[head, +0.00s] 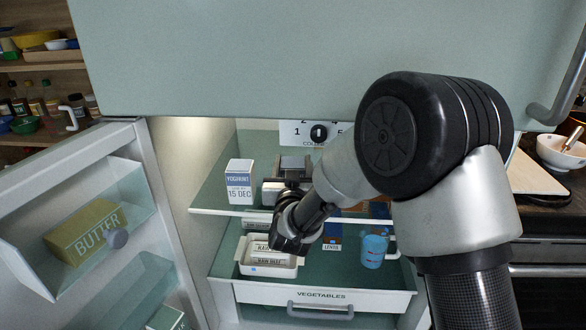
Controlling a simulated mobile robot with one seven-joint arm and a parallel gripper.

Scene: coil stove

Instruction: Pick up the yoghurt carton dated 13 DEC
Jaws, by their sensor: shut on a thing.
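A white and blue yoghurt carton (240,182) stands upright on the fridge's upper shelf, and its label reads 15 DEC. My gripper (290,178) reaches into the fridge over that shelf, to the right of this carton and apart from it. It is shut on a grey-topped thing (295,161), which looks like a carton. My wrist hides most of it, so I cannot read any label or date on it. No 13 DEC date is readable in the head view.
Below the shelf are a white tray marked raw meat (284,270), a blue cup (374,250) and the vegetables drawer (322,296). The open fridge door (75,165) with butter (85,231) stands at left. A dial (319,132) is at the back.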

